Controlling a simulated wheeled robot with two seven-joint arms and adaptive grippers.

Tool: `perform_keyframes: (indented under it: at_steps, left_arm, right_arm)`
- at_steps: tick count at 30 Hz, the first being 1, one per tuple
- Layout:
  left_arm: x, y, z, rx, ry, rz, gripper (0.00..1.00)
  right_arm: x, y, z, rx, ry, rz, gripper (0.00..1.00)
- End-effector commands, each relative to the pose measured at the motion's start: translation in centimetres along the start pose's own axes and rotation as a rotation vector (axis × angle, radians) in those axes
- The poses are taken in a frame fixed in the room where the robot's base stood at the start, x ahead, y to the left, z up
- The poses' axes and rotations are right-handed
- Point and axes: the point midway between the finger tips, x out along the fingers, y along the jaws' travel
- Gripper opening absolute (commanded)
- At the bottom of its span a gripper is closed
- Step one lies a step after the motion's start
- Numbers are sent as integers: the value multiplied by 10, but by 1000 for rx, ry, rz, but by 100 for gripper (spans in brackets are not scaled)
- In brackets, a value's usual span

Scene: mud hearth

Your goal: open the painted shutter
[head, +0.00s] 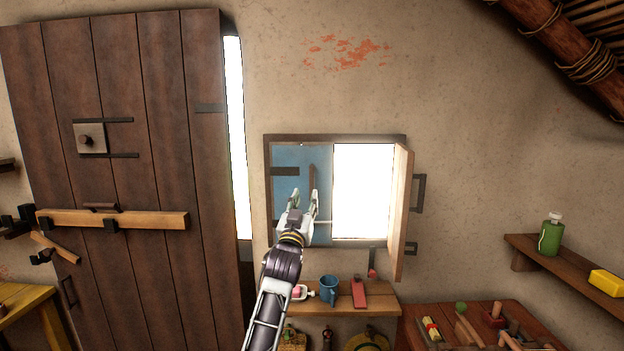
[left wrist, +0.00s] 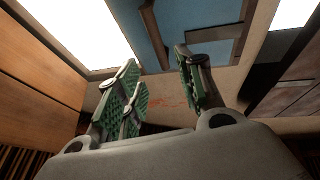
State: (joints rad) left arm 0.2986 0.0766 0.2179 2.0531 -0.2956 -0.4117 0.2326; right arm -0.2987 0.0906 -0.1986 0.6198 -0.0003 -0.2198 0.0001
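The blue painted shutter (head: 291,160) covers the left half of the window. A dark vertical bar (head: 312,176) stands near its right edge. Its blue face with dark bars also shows in the left wrist view (left wrist: 186,22). My left gripper (head: 305,194) is in front of the shutter's lower right part, just below the bar. Its two green-padded fingers (left wrist: 160,72) are apart with nothing between them. I cannot tell whether a finger touches the shutter. My arm hides the shutter's lower edge. My right gripper is not in view.
A plain wooden shutter leaf (head: 402,212) stands swung out at the right of the bright opening (head: 363,190). A shelf (head: 345,299) below holds a blue mug (head: 329,288) and a red item (head: 359,292). A barred plank door (head: 165,130) is at left.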

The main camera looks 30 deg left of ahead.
Motion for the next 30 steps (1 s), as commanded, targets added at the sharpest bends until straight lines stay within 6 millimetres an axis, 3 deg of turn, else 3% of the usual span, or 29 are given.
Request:
perform_keyframes:
  at_steps: [8, 30]
  left_arm:
    - [30, 0, -2, 2, 2, 0, 37]
    - [98, 0, -2, 1, 1, 0, 37]
  right_arm:
    - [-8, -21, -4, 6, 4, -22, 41]
    - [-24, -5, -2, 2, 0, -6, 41]
